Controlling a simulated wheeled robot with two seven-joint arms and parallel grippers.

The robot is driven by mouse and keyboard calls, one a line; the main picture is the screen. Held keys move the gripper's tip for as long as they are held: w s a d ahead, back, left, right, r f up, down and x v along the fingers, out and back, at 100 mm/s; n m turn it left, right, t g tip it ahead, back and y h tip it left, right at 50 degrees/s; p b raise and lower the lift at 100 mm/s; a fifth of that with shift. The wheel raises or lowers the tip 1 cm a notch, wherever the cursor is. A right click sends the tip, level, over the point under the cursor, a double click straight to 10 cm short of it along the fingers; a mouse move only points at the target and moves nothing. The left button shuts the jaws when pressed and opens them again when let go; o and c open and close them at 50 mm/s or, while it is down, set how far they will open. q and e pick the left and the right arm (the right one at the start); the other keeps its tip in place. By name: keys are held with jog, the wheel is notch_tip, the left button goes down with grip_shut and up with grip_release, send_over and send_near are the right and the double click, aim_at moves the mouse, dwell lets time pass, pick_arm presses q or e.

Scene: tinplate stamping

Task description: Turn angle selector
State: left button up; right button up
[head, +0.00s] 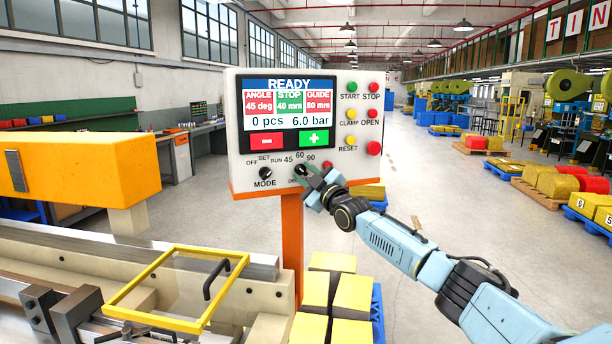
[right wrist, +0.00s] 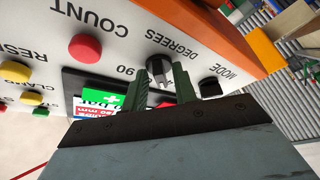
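The angle selector (head: 301,170) is a small black knob low on the white control panel (head: 240,150), by the marks 45, 60 and 90. My right gripper (head: 318,182) is at the panel, over the selector's right side. In the right wrist view the selector (right wrist: 160,70) shows between the tips of the two green fingers (right wrist: 164,80). The fingers are apart; I cannot tell whether either touches the knob. The panel screen (head: 290,103) reads READY, with ANGLE 45 deg in red, STOP 40 mm in green and GUIDE 80 mm in red. My left gripper is out of view.
The black MODE knob (head: 265,174) sits left of the selector. A red button (head: 374,148) and several others line the panel's right side. An orange post (head: 291,230) carries the panel. A yellow-framed guard (head: 185,322) and yellow blocks (head: 352,294) are below.

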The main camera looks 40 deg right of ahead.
jog(key=shift+m, duration=0.4)
jog(key=m+h+p, duration=0.2)
jog(key=m, duration=0.1)
jog(key=shift+a+m, duration=0.15)
jog(key=shift+m, duration=0.25)
jog(key=m+h+p, duration=0.1)
jog(key=m+h, duration=0.1)
jog(key=m, duration=0.2)
jog(key=m+h+p, duration=0.2)
jog(key=m, duration=0.2)
jog(key=shift+w+a, duration=0.1)
jog(key=shift+a, duration=0.05)
jog(key=m+g+h+p, duration=0.1)
jog(key=m, duration=0.2)
jog(key=m+g+h+p, duration=0.1)
jog(key=m+h+p, duration=0.1)
jog(key=m, duration=0.1)
jog(key=shift+a+m, duration=0.15)
jog(key=shift+m, duration=0.15)
jog(key=shift+r+m+g+h+p, duration=0.1)
jog(key=shift+m+g+h+p, duration=0.65)
jog(key=shift+m, duration=0.75)
jog(key=shift+m+g+h+p, duration=0.4)
jog(key=shift+m+p, duration=0.65)
jog(key=shift+m, duration=0.45)
jog(key=o, duration=0.6)
